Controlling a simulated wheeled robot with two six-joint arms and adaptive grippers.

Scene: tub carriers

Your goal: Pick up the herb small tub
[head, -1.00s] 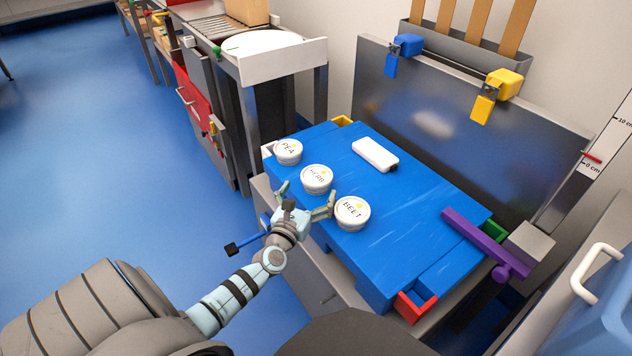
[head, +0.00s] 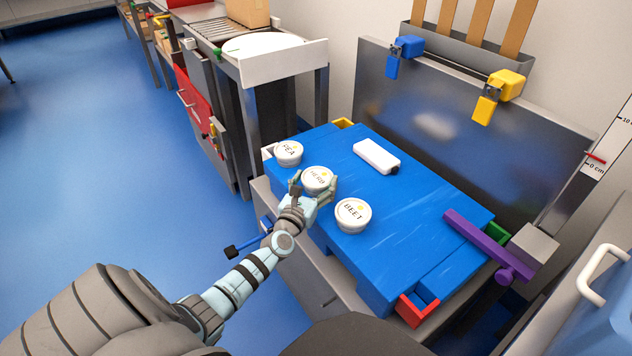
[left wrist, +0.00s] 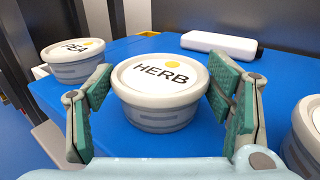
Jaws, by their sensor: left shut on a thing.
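The herb small tub (head: 317,178) is a round white tub with a pale lid marked HERB and a yellow dot. It stands upright on the blue table top (head: 400,225), between the pea and beet tubs. It also shows in the left wrist view (left wrist: 160,85). My left gripper (head: 314,188) is shut on it, with one finger at each side of the tub. In the left wrist view the green finger pads (left wrist: 160,108) flank its wall. My right gripper is not in view.
The pea tub (head: 288,152) stands to the left and the beet tub (head: 353,214) to the right, both close by. A purple bar (head: 488,243) crosses the table's right end. The middle right of the table is clear.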

